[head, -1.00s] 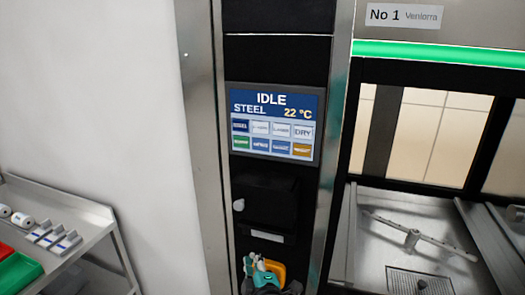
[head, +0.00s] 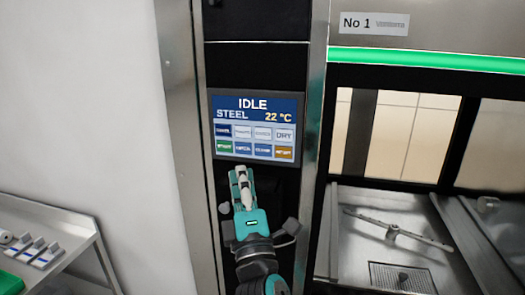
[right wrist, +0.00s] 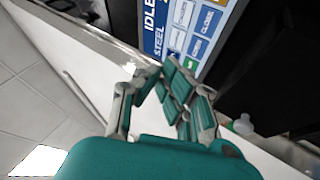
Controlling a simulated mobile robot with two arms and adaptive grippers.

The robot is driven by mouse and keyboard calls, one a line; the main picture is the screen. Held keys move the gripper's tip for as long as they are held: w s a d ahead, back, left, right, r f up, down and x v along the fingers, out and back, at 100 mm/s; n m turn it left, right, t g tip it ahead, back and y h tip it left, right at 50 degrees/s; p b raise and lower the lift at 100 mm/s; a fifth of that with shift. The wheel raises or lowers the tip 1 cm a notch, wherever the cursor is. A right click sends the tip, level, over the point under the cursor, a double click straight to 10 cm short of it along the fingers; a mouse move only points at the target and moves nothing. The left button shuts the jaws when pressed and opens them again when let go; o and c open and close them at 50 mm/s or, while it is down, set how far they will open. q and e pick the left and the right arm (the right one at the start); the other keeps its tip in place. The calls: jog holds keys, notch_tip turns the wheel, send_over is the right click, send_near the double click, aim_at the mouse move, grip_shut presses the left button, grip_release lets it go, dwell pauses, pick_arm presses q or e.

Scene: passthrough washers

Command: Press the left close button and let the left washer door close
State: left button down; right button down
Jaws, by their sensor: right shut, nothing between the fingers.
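The control panel (head: 252,127) on the dark column reads IDLE, STEEL, 22 °C, above two rows of small buttons. It also shows tilted at the top of the right wrist view (right wrist: 185,30), where a blue button reads CLOSE (right wrist: 208,20). My right gripper (head: 240,174) is shut and empty, just below the panel's lower left part. In the right wrist view its fingertips (right wrist: 158,72) are near the panel's edge; I cannot tell whether they touch it. The washer No 1 (head: 375,22) stands open at the front, its chamber (head: 345,255) in sight. My left gripper is out of view.
A spray arm (head: 390,230) lies in the washer chamber. A metal cart (head: 75,262) with small white items and a green tray stands at the lower left. A white wall (head: 90,110) is left of the steel frame.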

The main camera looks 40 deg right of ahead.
aim_at(263, 150)
jog(key=shift+w+d+f, duration=0.1)
jog(key=shift+w+d, duration=1.4)
jog(key=shift+d, duration=0.2)
jog(key=shift+w+d, duration=1.45)
jog(key=shift+d, duration=0.25)
jog(key=shift+w+d, duration=0.25)
jog(key=shift+d, duration=0.1)
